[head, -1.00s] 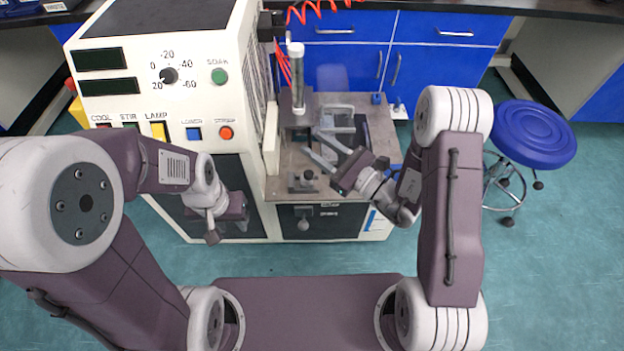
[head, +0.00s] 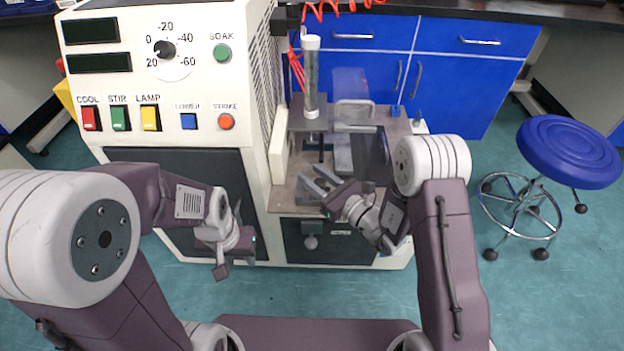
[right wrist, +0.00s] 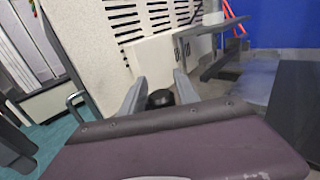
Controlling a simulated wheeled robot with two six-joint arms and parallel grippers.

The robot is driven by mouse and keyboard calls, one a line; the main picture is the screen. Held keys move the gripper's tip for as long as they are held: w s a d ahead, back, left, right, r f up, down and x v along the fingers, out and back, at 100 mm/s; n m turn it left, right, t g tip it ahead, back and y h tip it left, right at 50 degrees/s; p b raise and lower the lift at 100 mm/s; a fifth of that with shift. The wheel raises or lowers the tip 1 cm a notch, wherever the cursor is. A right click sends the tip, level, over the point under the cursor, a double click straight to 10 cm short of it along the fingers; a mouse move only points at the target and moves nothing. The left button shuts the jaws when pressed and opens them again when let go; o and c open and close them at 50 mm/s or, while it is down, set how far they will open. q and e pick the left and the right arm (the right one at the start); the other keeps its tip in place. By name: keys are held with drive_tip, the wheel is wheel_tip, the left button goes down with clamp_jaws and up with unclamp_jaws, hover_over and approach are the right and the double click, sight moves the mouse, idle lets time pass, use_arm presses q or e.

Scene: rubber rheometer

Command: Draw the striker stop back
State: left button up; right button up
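The black round knob (right wrist: 160,98), which looks like the striker stop, shows in the right wrist view between the fingers of my right gripper (right wrist: 160,80). In the head view my right gripper (head: 312,176) is over the front of the machine's grey bench plate (head: 283,196), its two fingers spread apart. The gripper mostly hides the knob and its block there. I cannot tell whether the fingers touch the knob. My left gripper (head: 222,270) hangs in front of the machine's dark lower panel, away from the plate; its fingers are too small to read.
The white machine cabinet (head: 185,75) with its buttons and dial stands left of the plate. A clear upright cylinder (head: 311,75) and a grey clamp frame (head: 354,112) stand behind my right gripper. A blue stool (head: 567,150) is at the right.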

drive_tip(key=shift+w+a, duration=0.25)
drive_tip(key=shift+c, duration=0.4)
clamp_jaws()
idle(0.9)
